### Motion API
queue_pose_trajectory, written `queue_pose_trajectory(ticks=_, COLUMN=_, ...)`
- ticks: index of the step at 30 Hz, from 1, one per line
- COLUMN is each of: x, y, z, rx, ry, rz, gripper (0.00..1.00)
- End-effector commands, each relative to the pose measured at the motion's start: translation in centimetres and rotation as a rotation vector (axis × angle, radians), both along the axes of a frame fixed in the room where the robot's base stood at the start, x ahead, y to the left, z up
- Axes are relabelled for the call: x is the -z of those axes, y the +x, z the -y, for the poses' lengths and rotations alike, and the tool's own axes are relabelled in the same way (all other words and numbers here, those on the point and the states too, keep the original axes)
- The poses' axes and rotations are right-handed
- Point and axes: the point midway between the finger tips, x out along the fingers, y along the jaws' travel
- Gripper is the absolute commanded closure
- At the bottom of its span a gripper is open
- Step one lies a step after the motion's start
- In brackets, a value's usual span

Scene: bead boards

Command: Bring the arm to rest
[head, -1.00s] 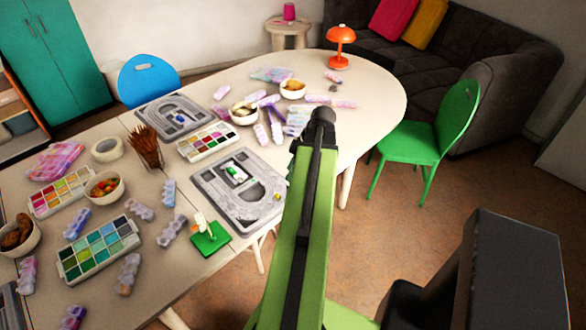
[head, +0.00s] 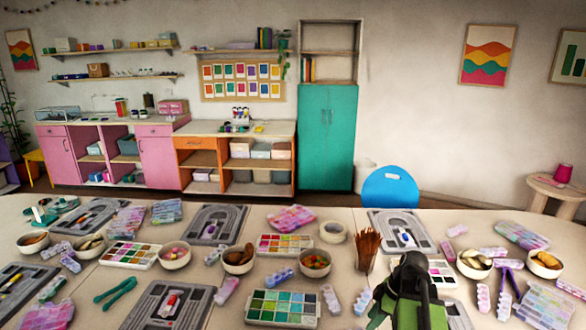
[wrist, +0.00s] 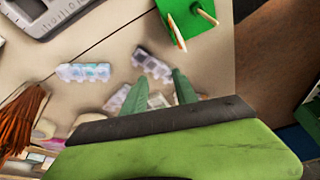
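My gripper (wrist: 160,84) shows in the wrist view with two green fingers spread apart, and it looks open. Nothing is held between the fingers. Pale bead containers lie on the table behind and below them. In the head view, my green and black arm (head: 412,290) rises at the lower right edge, in front of the table and partly covering a paint palette. The fingertips are hard to make out there.
The long table (head: 345,222) is crowded with grey bead boards, palettes, bowls and bead strips. A green stand (wrist: 187,16) is close in the wrist view. A blue chair (head: 390,190) is behind the table.

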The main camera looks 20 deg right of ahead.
Motion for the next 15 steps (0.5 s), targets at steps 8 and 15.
queue_pose_trajectory(ticks=8, x=0.7, y=3.3, z=-18.0, rx=-0.019, ry=-0.075, rz=-0.132, gripper=0.65)
queue_pose_trajectory(ticks=15, x=1.1, y=2.4, z=-25.7, rx=0.257, ry=-0.161, rz=-0.219, gripper=0.65)
